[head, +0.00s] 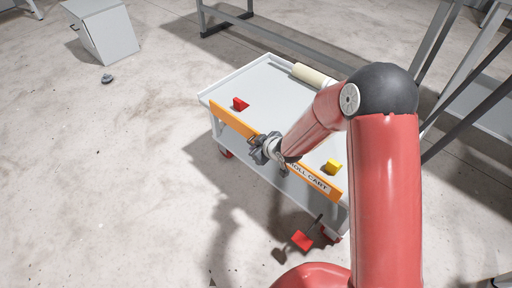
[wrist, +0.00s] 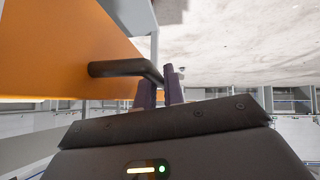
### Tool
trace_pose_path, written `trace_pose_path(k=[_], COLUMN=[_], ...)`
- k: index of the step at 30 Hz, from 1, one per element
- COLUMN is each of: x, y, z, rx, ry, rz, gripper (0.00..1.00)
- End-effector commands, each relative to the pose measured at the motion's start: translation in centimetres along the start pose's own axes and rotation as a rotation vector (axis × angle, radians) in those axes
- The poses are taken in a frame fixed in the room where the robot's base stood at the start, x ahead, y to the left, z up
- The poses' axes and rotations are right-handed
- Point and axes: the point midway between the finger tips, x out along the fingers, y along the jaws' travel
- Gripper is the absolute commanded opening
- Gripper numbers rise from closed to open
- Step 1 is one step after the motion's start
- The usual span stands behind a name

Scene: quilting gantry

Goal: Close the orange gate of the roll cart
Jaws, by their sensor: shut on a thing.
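The orange gate (head: 315,179) stands along the near long side of the grey roll cart (head: 265,75), with a "ROLL CART" label toward its right end. My gripper (head: 262,150) is at about the middle of the gate. In the wrist view the orange gate (wrist: 60,45) fills the upper left, and a dark bar handle (wrist: 115,68) sticks out from it. My gripper's fingers (wrist: 160,90) are shut on the handle's bent end. My arm hides part of the gate and the cart's deck. I cannot tell whether the gate is latched.
On the cart lie a red block (head: 240,104), a yellow block (head: 333,166) and a cream roll (head: 312,75). A red pedal-like piece (head: 302,240) sticks out low at the cart's near right corner. A grey cabinet (head: 105,30) stands far left. The floor left is mostly clear.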

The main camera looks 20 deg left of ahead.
Motion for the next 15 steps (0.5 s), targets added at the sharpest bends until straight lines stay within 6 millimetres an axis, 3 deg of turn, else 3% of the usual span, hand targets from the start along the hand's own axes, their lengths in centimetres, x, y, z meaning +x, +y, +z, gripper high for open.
trace_pose_path(k=[13,14,15], x=[0.06,0.06,0.06], y=[0.38,0.38,0.36], z=[0.18,0.18,0.18], rx=[0.008,0.009,0.008], ry=[-0.002,-0.002,-0.002], rz=[0.001,0.001,0.000], gripper=[0.00,0.14,0.19])
